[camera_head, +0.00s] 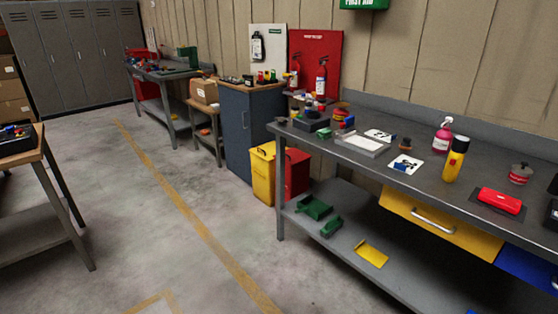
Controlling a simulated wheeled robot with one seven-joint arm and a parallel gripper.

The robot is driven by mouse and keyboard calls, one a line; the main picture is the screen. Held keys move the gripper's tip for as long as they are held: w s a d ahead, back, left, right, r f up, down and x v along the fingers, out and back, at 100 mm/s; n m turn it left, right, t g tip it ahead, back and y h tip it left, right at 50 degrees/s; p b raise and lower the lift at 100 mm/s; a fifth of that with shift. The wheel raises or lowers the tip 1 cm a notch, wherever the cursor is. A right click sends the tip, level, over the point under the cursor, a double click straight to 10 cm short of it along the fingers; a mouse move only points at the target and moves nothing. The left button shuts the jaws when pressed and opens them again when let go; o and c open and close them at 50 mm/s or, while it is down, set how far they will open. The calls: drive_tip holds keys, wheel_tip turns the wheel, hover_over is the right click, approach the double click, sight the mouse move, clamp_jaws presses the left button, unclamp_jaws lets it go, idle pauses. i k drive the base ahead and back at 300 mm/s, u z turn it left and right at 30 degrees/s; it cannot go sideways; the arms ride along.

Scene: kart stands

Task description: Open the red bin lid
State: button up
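A red bin (297,172) stands on the floor in the camera_head view, between a blue-grey cabinet and the near workbench. It sits just right of and behind a yellow bin (263,177). The bench's left end stands close in front of its right side. My gripper is not in view.
The grey workbench (400,180) fills the right side, with bottles, small parts and a yellow drawer (437,222). A blue-grey cabinet (238,137) stands behind the bins. A table (42,200) stands at left. The concrete floor (180,230) between is clear.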

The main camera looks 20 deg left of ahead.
sight(294, 156)
drive_tip(key=u, duration=0.35)
drive_tip(key=i, duration=0.6)
drive_tip(key=u, duration=1.05)
drive_tip(key=i, duration=2.35)
drive_tip(key=z, duration=0.45)
drive_tip(key=i, duration=0.8)
drive_tip(key=z, duration=0.3)
